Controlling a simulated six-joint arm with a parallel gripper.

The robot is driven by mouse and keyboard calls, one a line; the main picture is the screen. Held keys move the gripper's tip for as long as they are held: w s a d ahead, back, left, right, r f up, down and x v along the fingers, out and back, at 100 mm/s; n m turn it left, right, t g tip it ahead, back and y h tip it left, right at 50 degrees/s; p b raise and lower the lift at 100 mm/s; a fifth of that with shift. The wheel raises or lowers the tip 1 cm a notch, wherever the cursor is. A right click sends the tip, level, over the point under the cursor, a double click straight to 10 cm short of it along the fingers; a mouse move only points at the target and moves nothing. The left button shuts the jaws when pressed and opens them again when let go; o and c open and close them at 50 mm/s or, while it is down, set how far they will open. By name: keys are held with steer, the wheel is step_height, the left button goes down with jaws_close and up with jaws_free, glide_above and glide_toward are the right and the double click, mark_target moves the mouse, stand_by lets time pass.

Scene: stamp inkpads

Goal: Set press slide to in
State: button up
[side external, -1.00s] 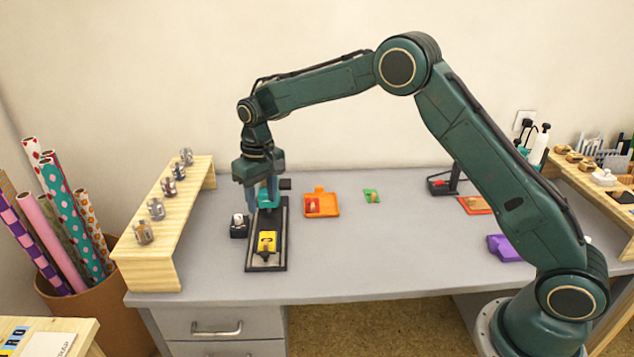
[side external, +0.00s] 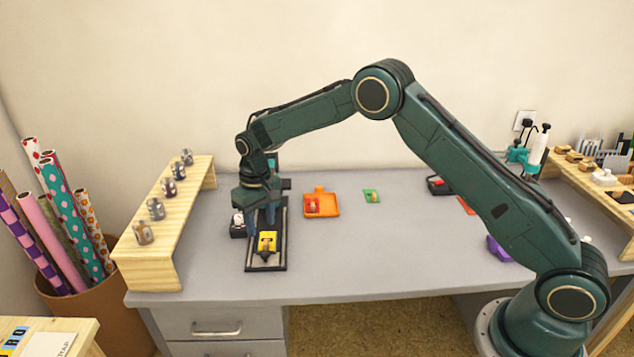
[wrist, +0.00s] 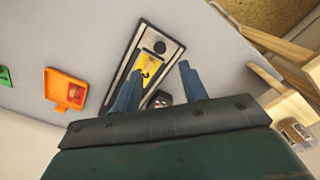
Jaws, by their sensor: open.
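The press stands at the left of the desk. Its dark base with a pale track (side external: 282,240) runs toward the desk's front edge. The yellow slide (side external: 267,243) with a dark knob sits at the front end of the track, away from the press column at the back. It also shows in the wrist view (wrist: 147,68). My gripper (side external: 262,226) is over the track behind the yellow slide, pointing down. In the wrist view its blue fingers (wrist: 158,88) are spread apart with nothing held between them. Most of the press column is hidden behind my gripper.
A small black block with a white top (side external: 238,225) stands left of the track. An orange tray (side external: 321,204) and a green pad (side external: 371,196) lie to the right. A wooden shelf (side external: 165,235) with several jars is at the left. The desk in front is clear.

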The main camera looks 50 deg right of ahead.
mark_target(265, 252)
step_height(265, 252, down, 9)
steer(key=shift+f, duration=0.1)
stand_by(0.4)
jaws_close()
